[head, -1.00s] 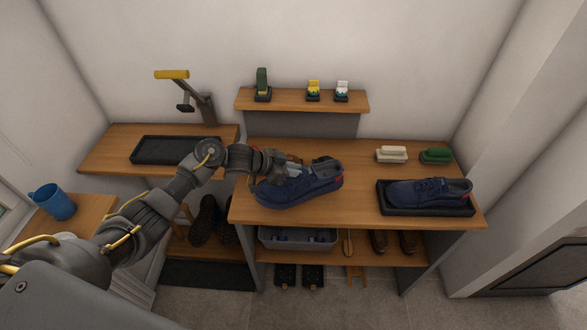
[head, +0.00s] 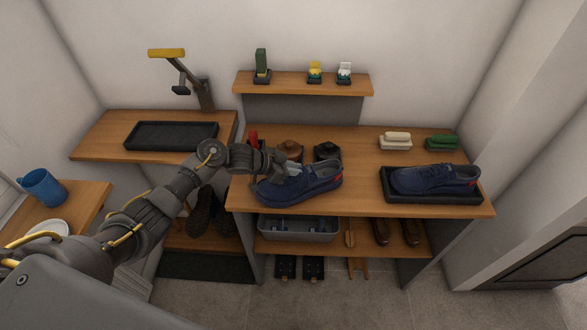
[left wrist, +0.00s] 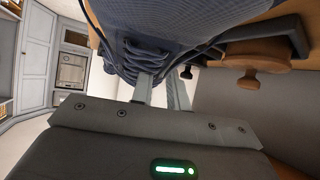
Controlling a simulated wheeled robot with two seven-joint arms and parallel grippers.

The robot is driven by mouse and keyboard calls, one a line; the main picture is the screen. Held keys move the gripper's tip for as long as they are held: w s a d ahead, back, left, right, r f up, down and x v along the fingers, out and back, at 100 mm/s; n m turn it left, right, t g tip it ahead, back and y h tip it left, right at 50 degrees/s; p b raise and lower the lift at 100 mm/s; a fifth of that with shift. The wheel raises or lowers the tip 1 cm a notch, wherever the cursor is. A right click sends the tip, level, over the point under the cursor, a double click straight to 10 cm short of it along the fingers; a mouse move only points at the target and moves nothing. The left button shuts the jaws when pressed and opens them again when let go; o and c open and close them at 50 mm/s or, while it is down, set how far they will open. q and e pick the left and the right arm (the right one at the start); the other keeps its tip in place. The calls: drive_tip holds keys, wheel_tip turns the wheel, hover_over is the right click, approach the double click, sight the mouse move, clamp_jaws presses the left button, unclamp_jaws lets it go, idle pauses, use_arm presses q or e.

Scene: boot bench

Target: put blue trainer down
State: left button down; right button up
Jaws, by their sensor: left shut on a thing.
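A blue trainer (head: 305,186) with a red heel patch is in my left gripper, over the front left of the wooden bench top (head: 350,200). My left gripper (head: 287,168) is shut on its upper near the laces. I cannot tell whether its sole touches the bench. In the left wrist view the trainer (left wrist: 160,28) fills the top, with the gripper fingers (left wrist: 163,90) at its laces. A second blue trainer (head: 435,179) sits in a black tray (head: 432,199) on the right of the bench. My right gripper is not in view.
Round tins (head: 327,151) and a red-topped item (head: 253,139) stand close behind the held trainer. A cream brush (head: 395,140) and a green brush (head: 441,142) lie at the back right. Bare bench lies between the held trainer and the black tray.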

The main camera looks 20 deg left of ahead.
use_arm(q)
drive_tip(key=shift+f+b, duration=0.3)
drive_tip(key=shift+f, duration=0.05)
idle(0.3)
drive_tip(key=c, duration=1.3)
unclamp_jaws()
drive_tip(key=b+v, duration=0.2)
drive_tip(key=v, duration=0.7)
drive_tip(key=shift+s+a, duration=0.1)
drive_tip(key=shift+a, duration=0.1)
drive_tip(key=shift+v, duration=0.75)
drive_tip(key=shift+d+r, duration=0.1)
